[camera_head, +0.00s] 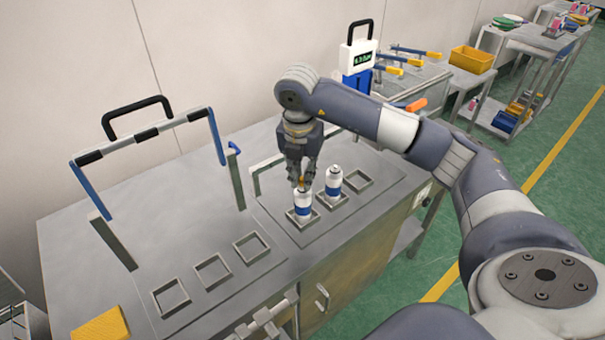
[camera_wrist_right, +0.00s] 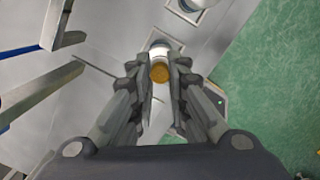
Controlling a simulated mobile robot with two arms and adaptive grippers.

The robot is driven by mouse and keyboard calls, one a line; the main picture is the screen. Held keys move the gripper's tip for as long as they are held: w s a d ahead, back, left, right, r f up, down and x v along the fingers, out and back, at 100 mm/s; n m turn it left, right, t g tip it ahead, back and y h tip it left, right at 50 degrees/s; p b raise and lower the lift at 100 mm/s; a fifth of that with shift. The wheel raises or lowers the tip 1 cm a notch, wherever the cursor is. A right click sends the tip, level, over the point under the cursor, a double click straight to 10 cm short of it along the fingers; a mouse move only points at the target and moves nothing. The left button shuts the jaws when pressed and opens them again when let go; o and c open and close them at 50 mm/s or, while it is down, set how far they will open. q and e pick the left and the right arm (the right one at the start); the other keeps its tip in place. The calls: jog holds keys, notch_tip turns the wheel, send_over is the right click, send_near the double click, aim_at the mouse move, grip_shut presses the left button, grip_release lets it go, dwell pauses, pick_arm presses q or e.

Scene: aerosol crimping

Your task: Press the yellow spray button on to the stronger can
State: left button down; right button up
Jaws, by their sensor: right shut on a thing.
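My right gripper (camera_head: 302,180) is shut on the small yellow spray button (camera_head: 301,183), pointing down over the nearer white-and-blue can (camera_head: 303,207). The button sits right at that can's top; I cannot tell whether it is seated. In the right wrist view the button (camera_wrist_right: 160,72) is between the fingers, with the white can top (camera_wrist_right: 160,46) just beyond. A second white-and-blue can (camera_head: 334,186) stands upright in the neighbouring square holder, its top bare. Nothing visible marks which can is stronger. My left gripper is out of view.
An empty square holder (camera_head: 370,177) is behind the cans. Several empty holders line the front left of the metal bench (camera_head: 170,215). A blue frame with a black handle (camera_head: 137,110) rises at left. A white display unit (camera_head: 357,56) stands behind my right arm. A yellow block (camera_head: 102,326) lies front left.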

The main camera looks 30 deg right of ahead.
aim_at(302, 180)
dwell(0.3)
jog(key=o, duration=1.3)
jog(key=shift+c, duration=0.2)
jog(key=shift+r, duration=0.15)
jog(key=shift+r+p, duration=2.2)
jog(key=shift+r, duration=1.2)
grip_shut()
